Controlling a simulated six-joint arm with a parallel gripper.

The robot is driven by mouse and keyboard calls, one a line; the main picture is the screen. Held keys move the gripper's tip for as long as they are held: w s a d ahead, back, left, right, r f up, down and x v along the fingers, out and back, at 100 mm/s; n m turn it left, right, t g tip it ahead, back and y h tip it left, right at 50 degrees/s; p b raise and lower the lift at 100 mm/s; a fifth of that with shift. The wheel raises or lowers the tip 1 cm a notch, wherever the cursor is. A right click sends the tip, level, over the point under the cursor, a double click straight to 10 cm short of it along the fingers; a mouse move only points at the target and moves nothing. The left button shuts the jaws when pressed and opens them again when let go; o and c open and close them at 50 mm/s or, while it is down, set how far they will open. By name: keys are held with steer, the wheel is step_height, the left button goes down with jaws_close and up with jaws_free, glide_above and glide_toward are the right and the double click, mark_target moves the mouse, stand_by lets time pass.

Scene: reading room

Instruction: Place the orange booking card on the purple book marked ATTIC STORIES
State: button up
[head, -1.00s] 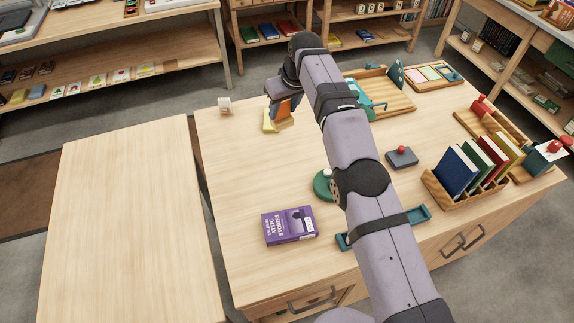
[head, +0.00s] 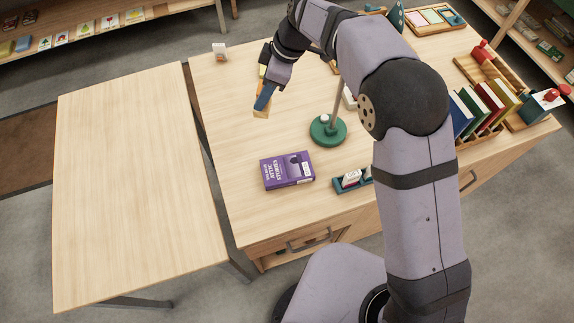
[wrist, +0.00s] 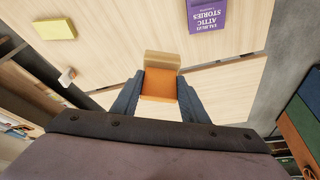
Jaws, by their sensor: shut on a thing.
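The orange booking card (wrist: 159,84) is held between the two fingers of my gripper (wrist: 158,98) in the wrist view, with a tan part at its outer end. In the head view my gripper (head: 264,98) is shut on the card (head: 261,113), held above the table behind and left of the book. Little of the card's orange face shows there. The purple book marked ATTIC STORIES (head: 287,171) lies flat near the table's front left. It also shows at the top of the wrist view (wrist: 206,14), cut by the frame edge and apart from the card.
A green round base with a post (head: 328,130) stands right of the book. A teal tray (head: 347,186) lies at the book's right. A yellow block (wrist: 54,29) and a small white stand (head: 220,51) are farther back. The table left of the book is bare.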

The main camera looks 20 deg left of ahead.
mark_target(269, 111)
steer(key=s+d+f+n, duration=0.1)
steer(key=s+d+f, duration=0.45)
steer(key=d, duration=0.45)
steer(key=shift+g, duration=0.3)
steer(key=shift+s+f+p, duration=0.15)
steer(key=shift+f+p, duration=0.45)
steer(key=shift+f, duration=1.6)
steer(key=shift+s+f+p, duration=0.15)
steer(key=shift+f+p, duration=0.45)
steer(key=shift+f, duration=1.9)
steer(key=shift+f+b, duration=0.2)
steer(key=shift+b, duration=0.1)
steer(key=o, duration=1.4)
steer(key=shift+r, duration=0.1)
steer(key=shift+r, duration=0.1)
